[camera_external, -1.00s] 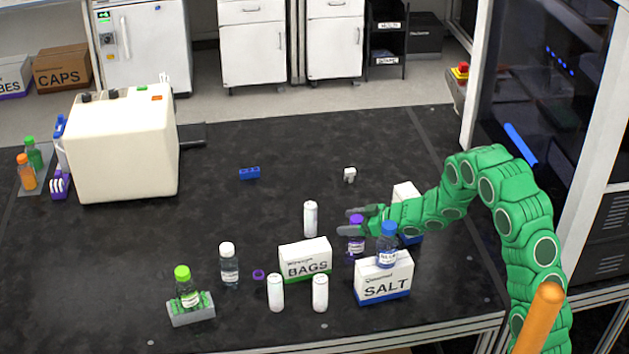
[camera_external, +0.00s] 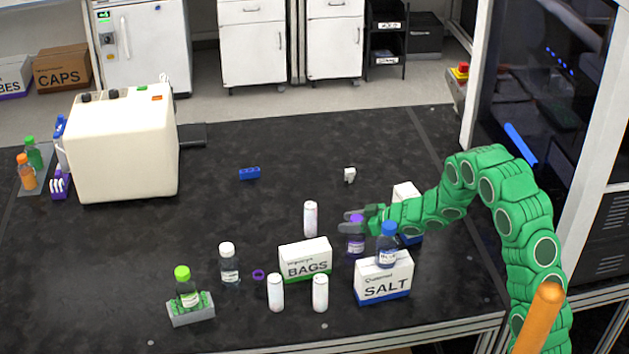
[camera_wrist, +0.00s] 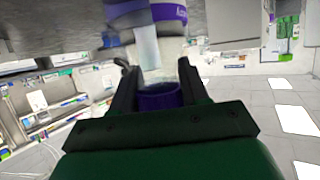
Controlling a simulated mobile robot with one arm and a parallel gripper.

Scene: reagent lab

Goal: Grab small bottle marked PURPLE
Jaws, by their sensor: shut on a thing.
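The small purple bottle (camera_external: 356,244) stands on the black table, behind the SALT box and beside the blue-capped bottle. My green arm reaches in from the right, and my gripper (camera_external: 352,221) is shut on the bottle's purple cap. In the wrist view the purple cap (camera_wrist: 160,97) sits between the two dark fingers, with the bottle's clear body and purple label (camera_wrist: 170,14) beyond it. The lower part of the bottle is partly hidden behind the SALT box in the external view.
The SALT box (camera_external: 384,281) with a blue-capped bottle (camera_external: 387,247) stands close in front. The BAGS box (camera_external: 305,260) and white cylinders (camera_external: 320,293) stand to the left. Another white box (camera_external: 405,196) is behind my gripper. The table's middle back is mostly clear.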

